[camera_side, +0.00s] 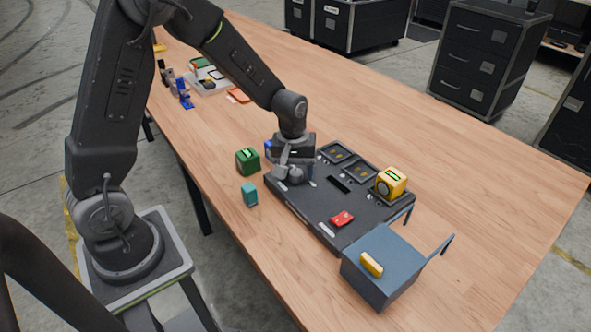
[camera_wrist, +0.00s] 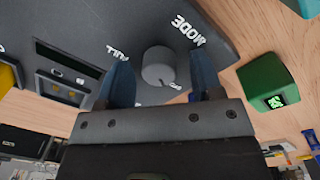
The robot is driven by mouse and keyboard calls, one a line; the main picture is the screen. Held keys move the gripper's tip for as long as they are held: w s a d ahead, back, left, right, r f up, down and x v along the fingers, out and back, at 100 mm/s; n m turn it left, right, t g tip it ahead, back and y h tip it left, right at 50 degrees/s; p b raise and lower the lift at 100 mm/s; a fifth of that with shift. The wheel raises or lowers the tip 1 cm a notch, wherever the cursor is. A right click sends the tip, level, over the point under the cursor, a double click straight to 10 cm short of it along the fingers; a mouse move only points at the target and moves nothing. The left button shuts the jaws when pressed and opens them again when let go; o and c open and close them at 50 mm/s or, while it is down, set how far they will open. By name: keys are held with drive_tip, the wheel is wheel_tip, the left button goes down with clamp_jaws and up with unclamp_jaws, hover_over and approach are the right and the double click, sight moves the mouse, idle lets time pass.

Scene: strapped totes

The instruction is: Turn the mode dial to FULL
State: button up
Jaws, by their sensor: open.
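The mode dial (camera_wrist: 158,66) is a round grey knob on a dark panel (camera_wrist: 85,22), with white lettering around it. The MODE label (camera_wrist: 188,32) is upside down in the wrist view; a second label (camera_wrist: 118,50), which looks like FULL, is beside the left finger. A smaller mark near the dial's lower edge is too small to read. My gripper (camera_wrist: 162,72) is open, with one blue finger on each side of the dial; I cannot tell whether they touch it. In the side view my gripper (camera_side: 294,174) is low over the panel's left end and the dial is mostly hidden.
A green block (camera_side: 248,161) and a teal block (camera_side: 250,194) stand left of the panel (camera_side: 310,208). The panel carries a yellow cube (camera_side: 391,182) and a red part (camera_side: 342,218). A blue-grey box (camera_side: 382,264) stands in front. The table's right side is clear.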

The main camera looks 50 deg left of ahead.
drive_tip(key=c, duration=0.9)
